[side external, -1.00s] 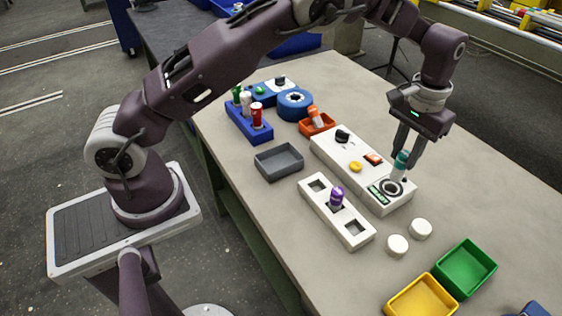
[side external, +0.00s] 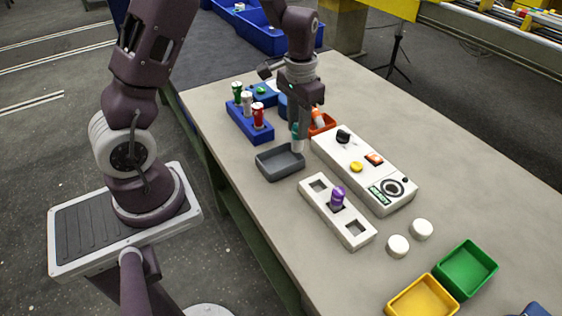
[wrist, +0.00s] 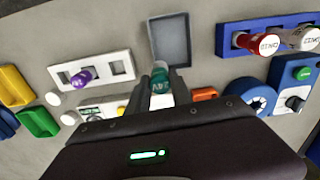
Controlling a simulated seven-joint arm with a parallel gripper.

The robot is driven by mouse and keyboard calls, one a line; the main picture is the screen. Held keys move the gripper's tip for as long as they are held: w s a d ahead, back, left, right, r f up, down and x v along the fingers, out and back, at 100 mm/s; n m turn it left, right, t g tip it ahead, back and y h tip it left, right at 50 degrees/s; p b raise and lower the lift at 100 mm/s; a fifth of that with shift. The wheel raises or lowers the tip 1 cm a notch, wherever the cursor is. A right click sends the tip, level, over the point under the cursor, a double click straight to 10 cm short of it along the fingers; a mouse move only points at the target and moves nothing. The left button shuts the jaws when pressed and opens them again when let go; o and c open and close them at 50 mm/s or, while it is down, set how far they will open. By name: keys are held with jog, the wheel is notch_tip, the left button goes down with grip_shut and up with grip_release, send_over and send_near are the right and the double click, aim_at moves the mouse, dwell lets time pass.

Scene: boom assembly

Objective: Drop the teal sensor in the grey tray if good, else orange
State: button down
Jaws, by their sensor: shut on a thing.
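My gripper (side external: 299,134) is shut on the teal sensor (side external: 297,142), which hangs upright at the right back end of the grey tray (side external: 276,175). In the wrist view the sensor (wrist: 160,80) shows between the fingers, with the grey tray (wrist: 171,63) just beyond it. I cannot tell its exact height over the tray. The grey tray looks empty. The orange tray (side external: 328,122) is behind and right of my gripper, partly hidden, and holds an orange-and-white piece (side external: 318,117). The white tester (side external: 371,172) has a lit green display (side external: 379,196); its text is too small to read.
A white block (side external: 355,232) holds a purple sensor (side external: 337,196). A blue rack (side external: 243,126) with green, white and red sensors stands left of the gripper. White discs (side external: 398,245), a green bin (side external: 466,268) and a yellow bin (side external: 423,298) are at the front right.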

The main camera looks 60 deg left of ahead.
jog(key=s+f, duration=0.2)
jog(key=f, duration=0.1)
jog(key=s+a+f, duration=0.1)
jog(key=f, duration=0.1)
jog(key=shift+s+a, duration=0.1)
jog(key=shift+s, duration=0.05)
jog(key=shift+f, duration=0.6)
jog(key=c, duration=1.1)
grip_release()
jog(key=shift+o, duration=0.2)
